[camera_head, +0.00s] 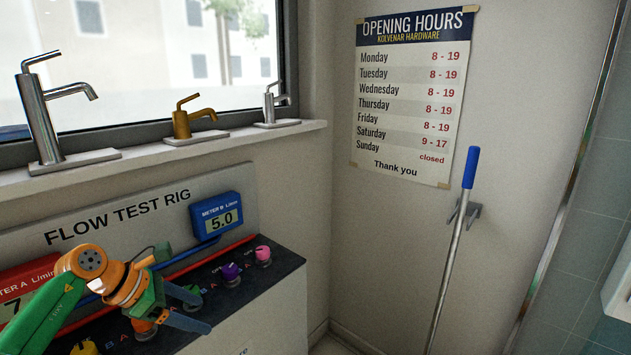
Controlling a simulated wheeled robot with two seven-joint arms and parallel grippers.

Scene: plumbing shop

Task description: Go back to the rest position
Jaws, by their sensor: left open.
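My left arm comes in from the lower left in green and orange. My left gripper (198,309) is open, its two grey-blue fingers apart over the dark top of the flow test rig (285,262). No held object shows between the fingers. An orange-red knob (144,327) is close beside the gripper and partly covered by it. I cannot tell whether a finger touches a knob. My right gripper is not in view.
The rig carries a purple knob (230,272), a pink knob (263,255), a yellow knob (84,348) and a blue meter (216,216) reading 5.0. Taps stand on the window sill (230,134). A blue-handled pole (457,235) leans at the wall.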

